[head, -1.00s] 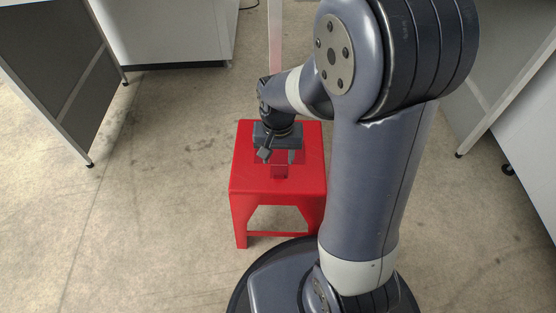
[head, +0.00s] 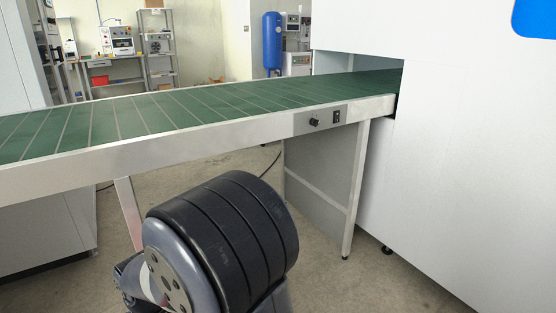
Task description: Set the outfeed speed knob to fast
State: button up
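The outfeed speed knob (head: 314,122) is a small black knob on a grey panel (head: 300,125) set into the side rail of the conveyor. It is too small for me to read its setting or any marks around it. A small black switch (head: 336,117) sits just right of it on the same panel. My gripper is out of view; only my arm's dark, ribbed joint and part of a link show at the bottom, below and left of the knob. Nothing visible touches the knob.
The green-belted conveyor (head: 150,115) runs from the left into an opening in a large white machine (head: 460,150). A grey leg panel (head: 318,180) stands below the knob. Shelves with equipment (head: 155,45) and a blue tank (head: 272,42) stand far behind.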

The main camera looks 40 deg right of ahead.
aim_at(314, 123)
jog(key=z, duration=1.6)
